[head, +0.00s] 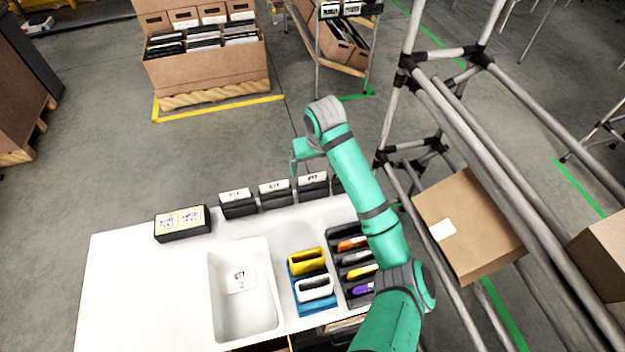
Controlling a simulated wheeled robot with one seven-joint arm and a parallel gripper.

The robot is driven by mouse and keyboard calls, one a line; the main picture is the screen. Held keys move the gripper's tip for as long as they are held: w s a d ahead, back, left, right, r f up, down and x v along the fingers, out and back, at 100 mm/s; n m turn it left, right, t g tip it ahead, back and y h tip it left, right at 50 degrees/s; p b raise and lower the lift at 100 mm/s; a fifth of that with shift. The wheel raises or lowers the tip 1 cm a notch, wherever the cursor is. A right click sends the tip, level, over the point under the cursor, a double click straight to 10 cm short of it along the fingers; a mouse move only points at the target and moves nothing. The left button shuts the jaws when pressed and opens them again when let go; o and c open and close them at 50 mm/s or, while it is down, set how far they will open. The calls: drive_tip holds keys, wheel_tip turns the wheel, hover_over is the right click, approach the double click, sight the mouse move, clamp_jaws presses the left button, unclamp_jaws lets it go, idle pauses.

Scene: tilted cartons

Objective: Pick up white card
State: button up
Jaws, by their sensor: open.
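A small white card with dark print (240,279) appears to lie in the white tray (215,300) on the table. Another plain white rectangle (442,230) is on the face of a tilted brown carton (470,225) in the rack at right; I cannot tell whether it is a card or a label. My gripper (294,170) is small in view, beyond the table's far edge and above the black bins, well apart from both white pieces. It is open, with nothing seen in it; its fingers are hard to make out.
On the white table (130,300) are a blue holder (316,304) with yellow and white containers, a black divided rack (338,240), and a black labelled box (183,224). Labelled black bins (238,208) line the far edge. A grey pipe rack (500,130) stands at right. The table's left is clear.

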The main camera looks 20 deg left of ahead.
sight(312, 175)
drive_tip(key=shift+x, duration=3.6)
drive_tip(key=shift+s+a, duration=0.1)
drive_tip(key=shift+a, duration=0.15)
drive_tip(key=c, duration=1.2)
drive_tip(key=shift+s+r, duration=0.1)
drive_tip(key=shift+r, duration=0.5)
drive_tip(key=shift+v, duration=1.1)
drive_tip(key=s+r, duration=0.3)
drive_tip(key=s, duration=0.1)
drive_tip(key=s+a+r, duration=0.1)
drive_tip(key=s+r, duration=0.2)
drive_tip(key=s, duration=0.2)
drive_tip(key=s+a+r, duration=0.1)
drive_tip(key=s+r, duration=0.2)
drive_tip(key=s, duration=0.1)
drive_tip(key=shift+s+r, duration=0.25)
drive_tip(key=shift+r, duration=0.05)
